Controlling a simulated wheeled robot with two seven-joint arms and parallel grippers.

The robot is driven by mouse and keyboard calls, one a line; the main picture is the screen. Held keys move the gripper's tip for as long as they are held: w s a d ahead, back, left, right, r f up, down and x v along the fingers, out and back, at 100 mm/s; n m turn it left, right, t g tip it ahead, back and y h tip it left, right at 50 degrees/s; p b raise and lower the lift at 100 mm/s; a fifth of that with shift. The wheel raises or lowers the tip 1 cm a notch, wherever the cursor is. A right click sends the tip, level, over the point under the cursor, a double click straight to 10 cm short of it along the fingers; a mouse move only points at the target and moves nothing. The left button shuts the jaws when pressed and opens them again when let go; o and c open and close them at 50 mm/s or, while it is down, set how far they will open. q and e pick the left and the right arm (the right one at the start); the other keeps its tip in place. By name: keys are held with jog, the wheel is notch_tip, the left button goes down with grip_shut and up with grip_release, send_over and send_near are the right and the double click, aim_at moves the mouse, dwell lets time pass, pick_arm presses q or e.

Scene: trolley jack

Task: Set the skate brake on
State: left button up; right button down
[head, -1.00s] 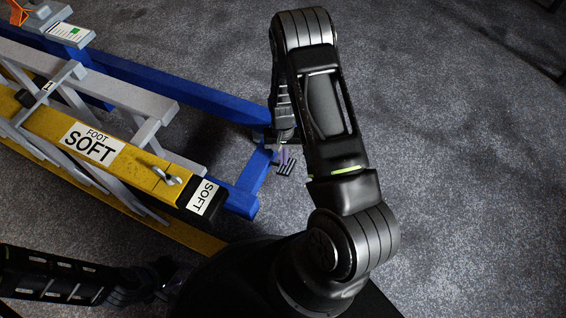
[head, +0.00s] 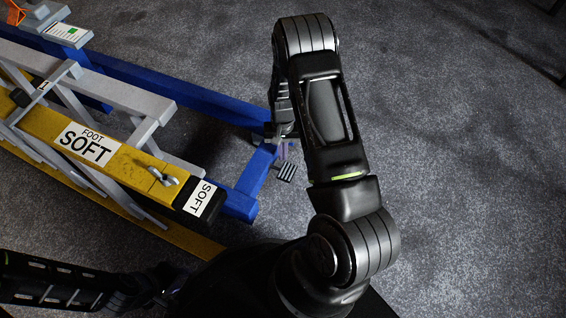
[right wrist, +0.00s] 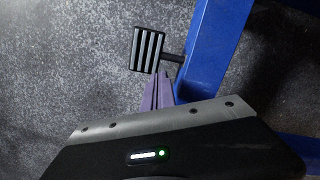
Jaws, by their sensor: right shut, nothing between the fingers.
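The skate brake shows as a black ribbed pedal (head: 287,172) on a short stem at the end of the blue frame (head: 252,180). In the right wrist view the pedal (right wrist: 146,50) stands out to the left of the blue beam (right wrist: 212,45). My right gripper (head: 284,152) is shut and empty. Its purple fingers (right wrist: 158,80) point at the near edge of the pedal, close to the stem. I cannot tell whether they touch it. My left arm shows at the lower left of the head view, but its gripper is out of view.
A yellow beam (head: 60,138) labelled "FOOT SOFT", with a black end block (head: 190,212), lies over grey crossed bars (head: 125,95) at the left. The grey carpet at the right is clear.

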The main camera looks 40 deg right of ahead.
notch_tip(320, 180, up, 8)
jog(key=p, duration=0.3)
jog(key=shift+w+d, duration=0.2)
jog(key=shift+w, duration=0.15)
jog(key=shift+f, duration=0.15)
